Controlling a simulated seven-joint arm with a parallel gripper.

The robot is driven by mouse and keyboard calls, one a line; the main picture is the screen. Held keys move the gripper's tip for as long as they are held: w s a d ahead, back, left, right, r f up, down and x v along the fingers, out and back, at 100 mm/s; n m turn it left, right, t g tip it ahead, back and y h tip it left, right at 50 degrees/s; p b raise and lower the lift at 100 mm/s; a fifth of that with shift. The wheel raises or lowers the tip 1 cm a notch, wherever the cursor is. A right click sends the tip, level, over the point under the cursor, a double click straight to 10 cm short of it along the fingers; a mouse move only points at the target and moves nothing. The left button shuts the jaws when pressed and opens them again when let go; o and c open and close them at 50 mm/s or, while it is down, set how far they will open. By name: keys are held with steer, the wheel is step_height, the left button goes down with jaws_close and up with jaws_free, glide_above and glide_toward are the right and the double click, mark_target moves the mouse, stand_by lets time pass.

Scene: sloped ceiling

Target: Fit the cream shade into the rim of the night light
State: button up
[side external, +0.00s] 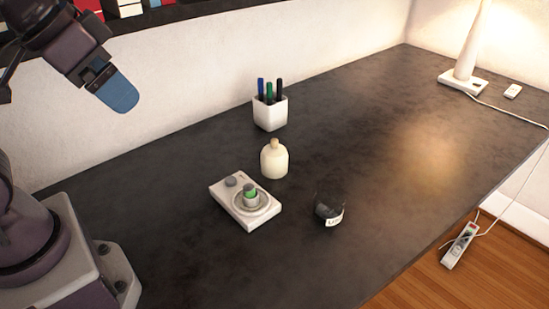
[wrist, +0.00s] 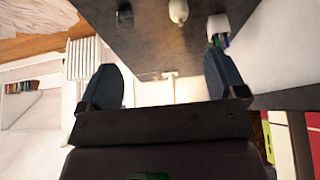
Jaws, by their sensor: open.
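The cream shade (side external: 274,161) stands upright on the dark desk, a rounded body with a small tan knob on top. It also shows at the top of the wrist view (wrist: 178,11). The night light (side external: 246,203) is a white block just in front of the shade, with a round rim around a green-banded centre and a grey knob beside it. The shade is apart from the rim. My gripper (side external: 118,94) is raised high at the upper left, far from both. In the wrist view my gripper (wrist: 168,84) has its blue fingers wide apart with nothing between them.
A dark jar (side external: 328,210) with a white label stands right of the night light. A white cup (side external: 270,113) of pens stands behind the shade. A lamp (side external: 465,60) is at the far right. The desk's right half is mostly clear.

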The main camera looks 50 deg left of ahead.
steer(key=n+g+y, duration=0.3)
steer(key=n+y, duration=0.1)
steer(key=n, duration=0.6)
glide_toward(274, 139)
steer(key=shift+h, duration=0.3)
steer(key=x, duration=0.4)
steer(key=s+x, duration=0.1)
steer(key=x, duration=0.1)
steer(key=shift+w+a+f, duration=0.15)
steer(key=shift+a+f, duration=0.2)
steer(key=shift+a, duration=0.05)
steer(key=shift+w+x, duration=0.2)
steer(key=shift+x, duration=1.15)
steer(key=shift+w+x, duration=0.25)
steer(key=shift+x, duration=1.05)
steer(key=shift+d, duration=0.15)
